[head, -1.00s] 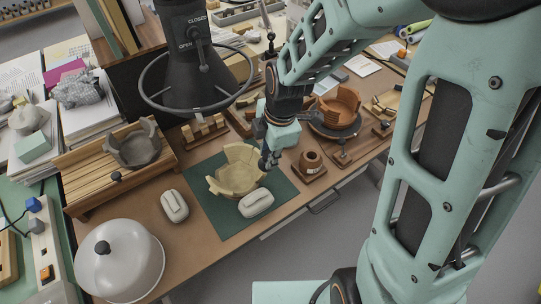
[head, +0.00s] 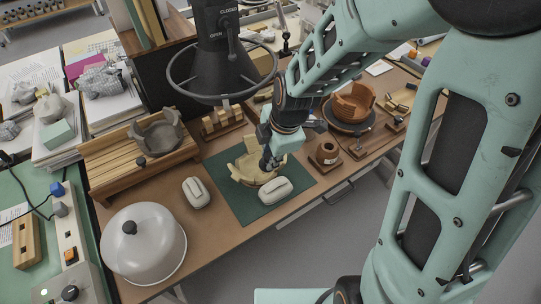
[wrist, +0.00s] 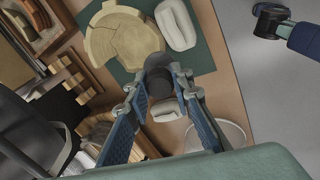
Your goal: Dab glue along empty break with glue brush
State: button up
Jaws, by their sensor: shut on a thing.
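The cream bowl (head: 246,172), with a jagged broken rim, sits on the dark green mat (head: 238,208); it also shows in the wrist view (wrist: 112,40). My gripper (head: 268,162) is over the bowl's right side, hiding part of its rim. In the wrist view my gripper (wrist: 160,100) is shut on a dark round-ended thing (wrist: 158,82), seen nearly end-on, which I take to be the glue brush. Its bristles are hidden, and I cannot tell whether they touch the bowl. A brown pot (head: 326,152) stands on a wooden base to the right.
White padded blocks lie on the mat (head: 274,190) and left of it (head: 196,193). A white dome (head: 143,243) stands front left. A wooden rack holds a grey bowl (head: 158,133). An orange-brown pot (head: 353,103) stands back right. A dark ringed fixture (head: 222,75) hangs behind.

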jog(key=shift+s+b+x, duration=0.1)
jog(key=shift+b+x, duration=1.5)
jog(key=shift+x, duration=0.45)
jog(key=shift+s+b+x, duration=0.15)
jog(key=shift+b+x, duration=1.45)
jog(key=shift+x, duration=0.45)
jog(key=shift+d+r+p, duration=0.2)
jog(key=shift+d+p, duration=0.2)
jog(key=shift+d, duration=0.35)
jog(key=shift+w+d+f, duration=0.15)
jog(key=shift+w+d, duration=0.35)
jog(key=shift+d, duration=0.05)
jog(key=shift+w+d+f, duration=0.2)
jog(key=shift+w+d, duration=0.25)
jog(key=shift+d, duration=0.05)
jog(key=shift+w+d+b, duration=0.35)
jog(key=shift+w, duration=0.1)
jog(key=p+v, duration=0.6)
jog(key=v, duration=0.2)
jog(key=shift+w+r+p, duration=0.2)
jog(key=shift+r+p, duration=0.1)
jog(key=shift+r, duration=0.15)
jog(key=shift+a, duration=0.15)
